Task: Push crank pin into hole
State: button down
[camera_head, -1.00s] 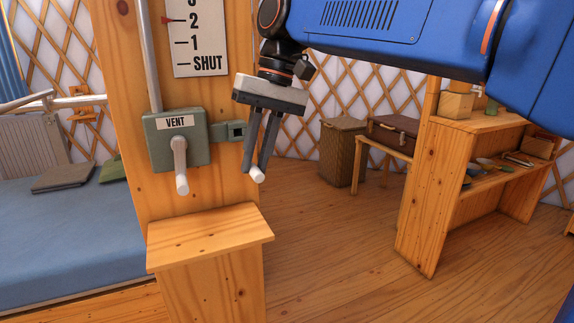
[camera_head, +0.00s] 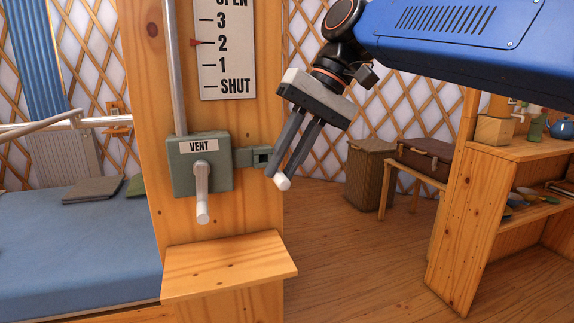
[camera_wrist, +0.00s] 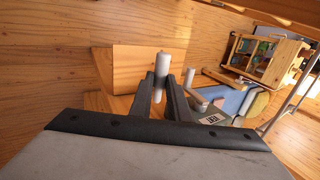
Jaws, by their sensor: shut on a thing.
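My gripper (camera_head: 285,172) is shut on a white crank pin (camera_head: 282,183), whose end sticks out below the fingertips. The wrist view also shows the pin (camera_wrist: 161,70) between the two dark fingers. The green-grey vent box (camera_head: 183,180) is fixed to the wooden post, with a pale crank handle (camera_head: 202,193) hanging down from its front. A bracket (camera_head: 261,156) with a dark opening juts from the box's right side. The pin is just below and right of this bracket in the head view. Whether they touch is unclear.
A scale board (camera_head: 222,45) with a red pointer near 2 is on the post. A wooden ledge (camera_head: 228,268) stands out below the vent box. A blue bed (camera_head: 80,245) lies left and wooden shelves (camera_head: 470,210) stand right. Floor between is open.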

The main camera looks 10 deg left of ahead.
jog(key=shift+w+a, duration=0.65)
jog(key=shift+w, duration=0.35)
jog(key=shift+w+a, duration=0.6)
jog(key=shift+w, duration=0.4)
jog(key=shift+w+a, duration=0.55)
jog(key=shift+w, duration=0.35)
jog(key=shift+w+a, duration=0.5)
jog(key=shift+w, duration=0.35)
dwell(0.6)
jog(key=c, duration=1.6)
grip_release()
